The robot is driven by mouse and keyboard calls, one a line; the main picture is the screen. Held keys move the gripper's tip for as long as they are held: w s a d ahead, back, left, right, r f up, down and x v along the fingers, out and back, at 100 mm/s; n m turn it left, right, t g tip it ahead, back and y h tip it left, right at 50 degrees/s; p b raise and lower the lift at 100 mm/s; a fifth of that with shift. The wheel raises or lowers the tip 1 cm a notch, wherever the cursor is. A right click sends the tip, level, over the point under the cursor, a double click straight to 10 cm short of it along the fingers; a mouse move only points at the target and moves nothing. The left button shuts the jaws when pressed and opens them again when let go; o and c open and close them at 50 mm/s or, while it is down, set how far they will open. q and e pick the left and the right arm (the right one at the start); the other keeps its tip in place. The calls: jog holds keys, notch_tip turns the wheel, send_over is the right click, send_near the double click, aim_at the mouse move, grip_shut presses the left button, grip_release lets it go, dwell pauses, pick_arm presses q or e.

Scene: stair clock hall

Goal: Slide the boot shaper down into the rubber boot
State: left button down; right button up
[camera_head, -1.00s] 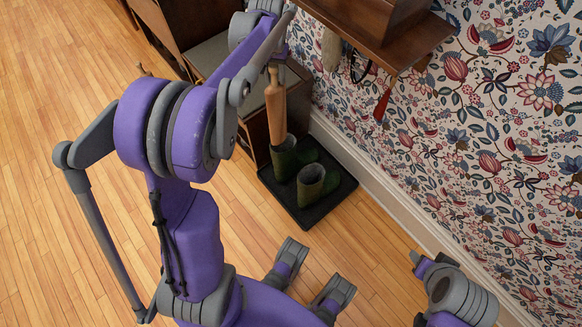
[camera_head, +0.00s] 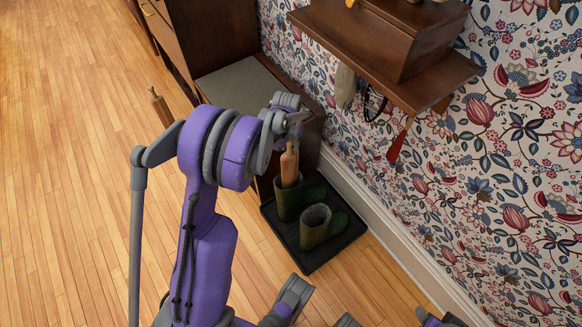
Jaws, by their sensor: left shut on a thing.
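The boot shaper (camera_head: 290,170) is a light wooden form, upright, with its lower part hidden inside the shaft of the rear green rubber boot (camera_head: 287,203). Its upper body and narrow neck show above the boot's rim. My left gripper (camera_head: 291,138) is at the shaper's top end, shut on it; its fingertips are small and partly hidden by my arm. The second green rubber boot (camera_head: 314,230) stands in front, upright with its opening empty.
A wooden shelf (camera_head: 425,55) juts out above, with a red shoehorn-like thing (camera_head: 397,146) hanging below. Another wooden piece (camera_head: 160,107) shows left of my arm. Floor at left is clear.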

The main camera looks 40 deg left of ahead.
aim_at(290, 167)
pick_arm(q)
notch_tip(290, 167, down, 12)
jog(key=shift+r+b, duration=0.1)
jog(key=shift+b, duration=1.05)
jog(key=shift+f+b, duration=0.5)
jog(key=shift+f, duration=0.1)
jog(key=shift+c, duration=2.4)
grip_release()
jog(key=shift+r, duration=0.1)
